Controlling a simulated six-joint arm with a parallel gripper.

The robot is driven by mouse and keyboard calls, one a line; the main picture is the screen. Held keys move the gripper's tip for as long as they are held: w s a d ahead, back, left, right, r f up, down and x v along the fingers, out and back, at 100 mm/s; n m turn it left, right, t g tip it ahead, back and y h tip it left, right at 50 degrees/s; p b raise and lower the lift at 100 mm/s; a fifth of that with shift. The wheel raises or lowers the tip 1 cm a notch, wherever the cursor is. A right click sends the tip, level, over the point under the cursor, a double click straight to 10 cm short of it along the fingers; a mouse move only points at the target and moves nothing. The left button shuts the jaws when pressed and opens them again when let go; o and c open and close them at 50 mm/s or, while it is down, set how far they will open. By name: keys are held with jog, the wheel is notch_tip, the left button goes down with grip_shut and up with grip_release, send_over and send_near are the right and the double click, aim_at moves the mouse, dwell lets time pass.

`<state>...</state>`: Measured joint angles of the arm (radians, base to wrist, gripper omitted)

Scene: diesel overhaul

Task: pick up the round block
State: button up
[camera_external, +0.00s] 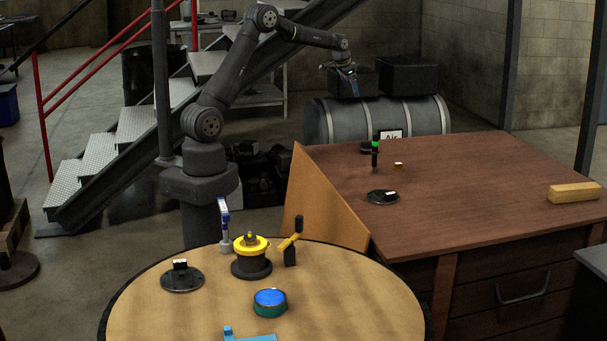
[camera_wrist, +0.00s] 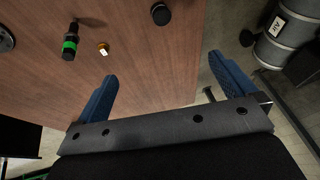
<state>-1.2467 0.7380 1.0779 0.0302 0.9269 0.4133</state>
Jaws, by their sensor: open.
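My gripper (camera_external: 352,88) is raised beyond the far left corner of the wooden desk. In the wrist view its two blue fingers (camera_wrist: 162,68) are spread wide with nothing between them. A short dark round piece (camera_external: 366,147) stands near the desk's far edge, also at the top of the wrist view (camera_wrist: 160,13). I cannot tell for sure which is the round block.
An upright black-and-green cylinder (camera_external: 375,155) stands close to the small pieces. A dark disc (camera_external: 383,197) and a yellow bar (camera_external: 574,192) lie on the desk. A round table (camera_external: 350,310) holds several coloured parts. A grey tank (camera_external: 335,122) stands behind the desk.

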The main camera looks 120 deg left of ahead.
dwell(0.4)
jog(key=c, duration=0.5)
jog(key=n, duration=0.7)
send_near(366, 144)
jog(key=shift+g, duration=0.3)
jog(key=x, duration=0.5)
jog(key=shift+w, duration=0.4)
jog(key=shift+x, duration=3)
